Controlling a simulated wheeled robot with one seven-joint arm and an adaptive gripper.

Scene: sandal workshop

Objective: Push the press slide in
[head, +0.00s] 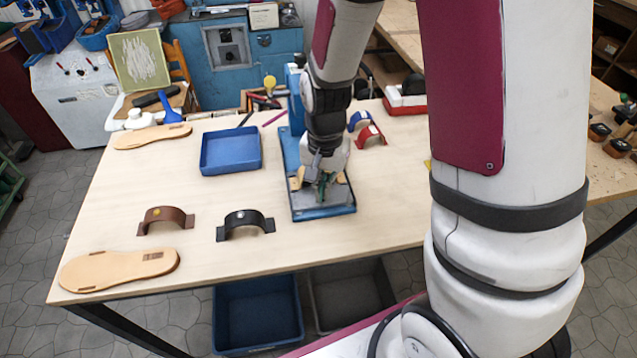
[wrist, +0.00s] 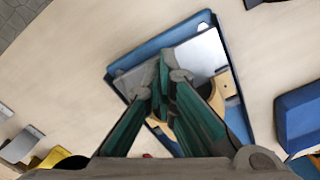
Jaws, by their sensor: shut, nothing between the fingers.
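The blue press (head: 291,150) stands on the table, with its base (head: 318,214) reaching toward the front edge. A grey plate, apparently the press slide (head: 342,197), lies on the base. It also shows in the wrist view as a grey and silver plate (wrist: 205,52). Tan pieces (wrist: 226,83) sit on or beside the plate. My gripper (head: 322,196) points down over the plate, fingers shut and empty. In the wrist view the fingertips (wrist: 161,72) overlap the plate; I cannot tell whether they touch it. My arm hides much of the press.
A blue tray (head: 231,170) stands left of the press. Brown (head: 165,215) and black (head: 245,219) straps and a tan sole (head: 118,268) lie at the front left. Blue and red straps (head: 371,133) stand to the right. The table's front right is clear.

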